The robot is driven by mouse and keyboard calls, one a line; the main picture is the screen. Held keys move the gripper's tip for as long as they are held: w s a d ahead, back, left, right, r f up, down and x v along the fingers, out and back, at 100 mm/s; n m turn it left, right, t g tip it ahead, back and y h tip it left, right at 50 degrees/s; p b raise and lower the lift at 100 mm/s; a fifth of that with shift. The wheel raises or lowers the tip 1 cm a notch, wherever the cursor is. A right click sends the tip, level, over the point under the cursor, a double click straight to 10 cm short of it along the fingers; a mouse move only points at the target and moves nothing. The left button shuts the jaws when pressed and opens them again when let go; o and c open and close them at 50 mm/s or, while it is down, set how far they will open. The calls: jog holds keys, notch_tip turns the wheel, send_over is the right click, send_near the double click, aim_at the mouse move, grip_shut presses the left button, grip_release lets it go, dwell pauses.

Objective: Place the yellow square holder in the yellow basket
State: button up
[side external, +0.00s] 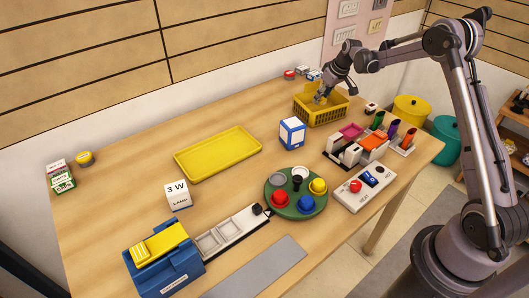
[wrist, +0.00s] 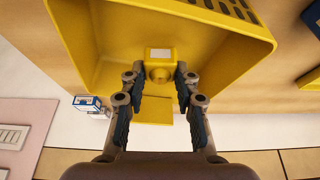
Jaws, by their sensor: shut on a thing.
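The yellow basket (side external: 325,118) stands near the back edge of the table. My gripper (side external: 321,98) is low at its opening, pointing down into it. In the wrist view the basket (wrist: 222,38) surrounds the fingertips of my gripper (wrist: 158,76). The fingers are shut on a yellow square holder (wrist: 159,69) with a pale label on its face. The holder appears within the basket's outline; I cannot tell whether it touches the floor. A yellow flat piece (wrist: 152,110) shows between the fingers, and I cannot tell what it belongs to. The holder is hard to make out in the side view.
A yellow tray (side external: 218,153), a blue-and-white box (side external: 292,133) and a green round tray with coloured pieces (side external: 296,207) stand on the table. Coloured holders (side external: 374,143) stand right of the basket. Small boxes (side external: 313,74) sit behind it. Bare table lies left of the basket.

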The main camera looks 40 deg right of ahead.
aim_at(323, 99)
jog(key=shift+f, duration=1.7)
jog(key=o, duration=1)
jog(key=shift+f, duration=0.1)
